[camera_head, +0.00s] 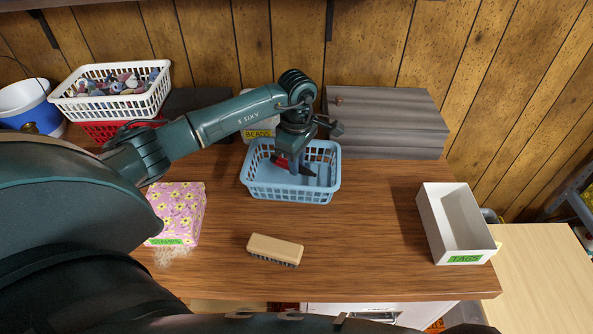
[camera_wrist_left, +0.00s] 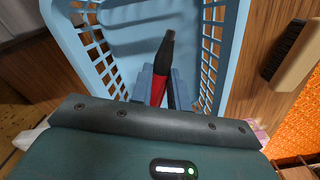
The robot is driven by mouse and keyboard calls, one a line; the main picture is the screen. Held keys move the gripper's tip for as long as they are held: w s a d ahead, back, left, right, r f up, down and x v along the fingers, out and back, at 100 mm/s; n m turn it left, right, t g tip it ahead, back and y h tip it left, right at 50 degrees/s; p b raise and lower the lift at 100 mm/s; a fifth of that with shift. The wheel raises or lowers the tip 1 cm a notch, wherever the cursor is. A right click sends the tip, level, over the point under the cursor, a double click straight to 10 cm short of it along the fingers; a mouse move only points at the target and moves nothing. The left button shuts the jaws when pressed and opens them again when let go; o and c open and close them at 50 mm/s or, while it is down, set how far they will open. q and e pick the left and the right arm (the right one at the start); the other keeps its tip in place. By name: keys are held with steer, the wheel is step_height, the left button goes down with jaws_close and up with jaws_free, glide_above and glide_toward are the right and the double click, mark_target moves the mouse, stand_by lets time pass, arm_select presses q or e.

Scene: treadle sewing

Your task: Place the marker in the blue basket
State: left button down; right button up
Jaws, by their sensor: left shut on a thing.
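The light blue basket (camera_head: 290,191) stands at the back middle of the wooden table. My left gripper (camera_head: 293,168) reaches down over it and is shut on a red and black marker (camera_head: 281,162). In the left wrist view, the marker (camera_wrist_left: 160,82) sits between the gripper's fingertips (camera_wrist_left: 163,90), with its dark end pointing into the basket (camera_wrist_left: 125,45). The basket's walls rise on both sides of it. I cannot tell whether the marker touches the basket floor. My right gripper is not in view.
A wooden brush (camera_head: 275,248) lies at the front middle. A white TAGS box (camera_head: 449,226) stands at the right, and a pink flowered box (camera_head: 182,210) at the left. A grey wooden box (camera_head: 385,125) and a BEADS container (camera_head: 258,132) are behind the basket.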

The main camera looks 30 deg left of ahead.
arm_select(q)
steer(key=shift+f, duration=1.9)
steer(key=shift+f, duration=0.2)
steer(key=c, duration=1.3)
jaws_free()
steer(key=shift+r, duration=0.1)
steer(key=shift+c, duration=0.2)
step_height(320, 180, up, 12)
steer(key=shift+r, duration=0.15)
